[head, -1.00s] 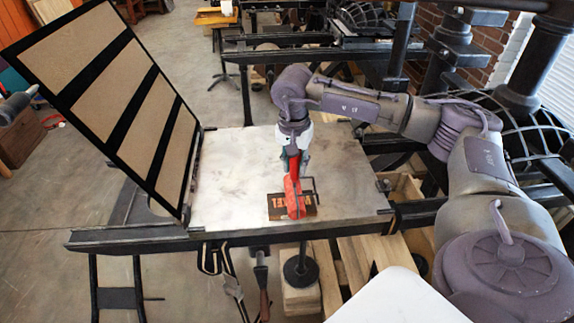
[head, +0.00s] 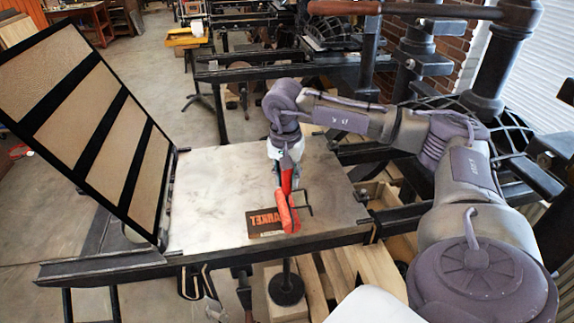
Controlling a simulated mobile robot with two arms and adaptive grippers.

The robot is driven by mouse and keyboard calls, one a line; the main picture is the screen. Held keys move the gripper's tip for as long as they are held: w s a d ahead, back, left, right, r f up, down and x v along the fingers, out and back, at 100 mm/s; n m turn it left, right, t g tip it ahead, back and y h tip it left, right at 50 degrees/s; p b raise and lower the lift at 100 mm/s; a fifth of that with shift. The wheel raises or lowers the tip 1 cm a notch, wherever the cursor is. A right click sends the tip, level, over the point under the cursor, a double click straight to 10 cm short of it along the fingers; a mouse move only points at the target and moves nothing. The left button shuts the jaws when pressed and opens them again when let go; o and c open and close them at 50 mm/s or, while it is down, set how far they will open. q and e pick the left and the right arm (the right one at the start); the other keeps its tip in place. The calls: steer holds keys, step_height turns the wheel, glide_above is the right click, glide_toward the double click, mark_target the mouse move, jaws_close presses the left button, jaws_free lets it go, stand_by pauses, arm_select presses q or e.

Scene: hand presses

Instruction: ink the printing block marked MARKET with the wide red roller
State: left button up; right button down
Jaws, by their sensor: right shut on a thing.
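The printing block (head: 262,222) lies flat on the press bed. It is dark with orange letters in mirror writing that fit MARKET; its right end is partly covered. My right gripper (head: 286,172) is above the bed, shut on the red roller (head: 288,213). The roller is over the right part of the block and seems to touch it, though the contact is hard to see. My left gripper is not in view.
The pale metal press bed (head: 205,205) is mostly bare around the block. A hinged frame with tan panels (head: 85,105) stands raised at the left. Black press posts and bars (head: 492,75) stand at the right, and wooden boards (head: 345,275) lie below the bed.

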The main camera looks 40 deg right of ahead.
steer(key=shift+w+a, duration=2.55)
steer(key=shift+a, duration=1.65)
steer(key=shift+s+d+f+b, duration=0.1)
steer(key=shift+s+d+b, duration=0.3)
steer(key=shift+s+d, duration=0.55)
steer(key=shift+s+d+r+b, duration=0.1)
steer(key=shift+s+d+b, duration=0.35)
steer(key=shift+d, duration=0.9)
steer(key=shift+s+d+f+b, duration=0.1)
steer(key=shift+s+d+b, duration=0.25)
steer(key=shift+s+d, duration=0.8)
steer(key=shift+d, duration=0.4)
steer(key=shift+s+d, duration=0.2)
steer(key=shift+d, duration=0.4)
steer(key=w+a, duration=0.5)
steer(key=a, duration=0.4)
steer(key=shift+w+p, duration=0.25)
steer(key=shift+p, duration=0.05)
steer(key=shift+d+r, duration=0.1)
steer(key=shift+r, duration=0.1)
